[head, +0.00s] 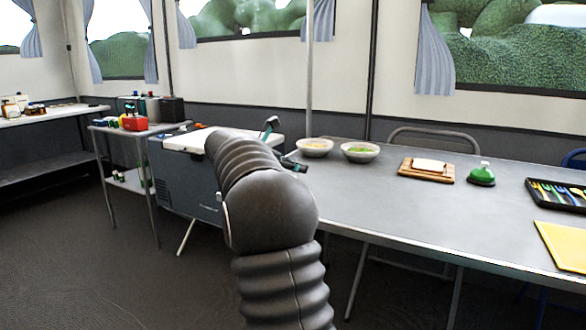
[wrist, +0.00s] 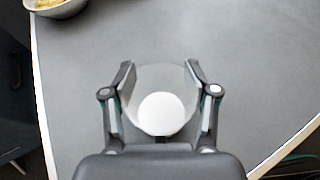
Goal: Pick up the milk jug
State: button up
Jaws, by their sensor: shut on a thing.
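The milk jug (wrist: 160,112) shows in the wrist view as a clear round vessel with white milk inside, seen from above. My gripper (wrist: 160,70) has one finger on each side of it and is shut on it. The jug is over the corner end of the grey table; I cannot tell whether it touches the tabletop. In the head view my gripper (head: 283,146) is at the table's left end, partly behind my arm, and the jug cannot be made out there.
The long grey table (head: 400,210) carries two bowls (head: 314,148) (head: 360,153), a wooden board (head: 426,175) with a white block, a green-topped item (head: 481,175), a cutlery tray (head: 560,195) and a yellow board (head: 562,245). A bowl (wrist: 55,8) is at the wrist view's upper left.

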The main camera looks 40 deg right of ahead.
jog(key=shift+r+p, duration=0.35)
jog(key=shift+r, duration=0.85)
jog(key=s+d+r+p, duration=0.1)
jog(key=s+d+r, duration=0.1)
jog(key=s+r, duration=0.6)
jog(key=shift+s+d+r, duration=0.15)
jog(key=shift+s+d, duration=0.2)
jog(key=shift+s, duration=1.25)
jog(key=shift+s, duration=0.15)
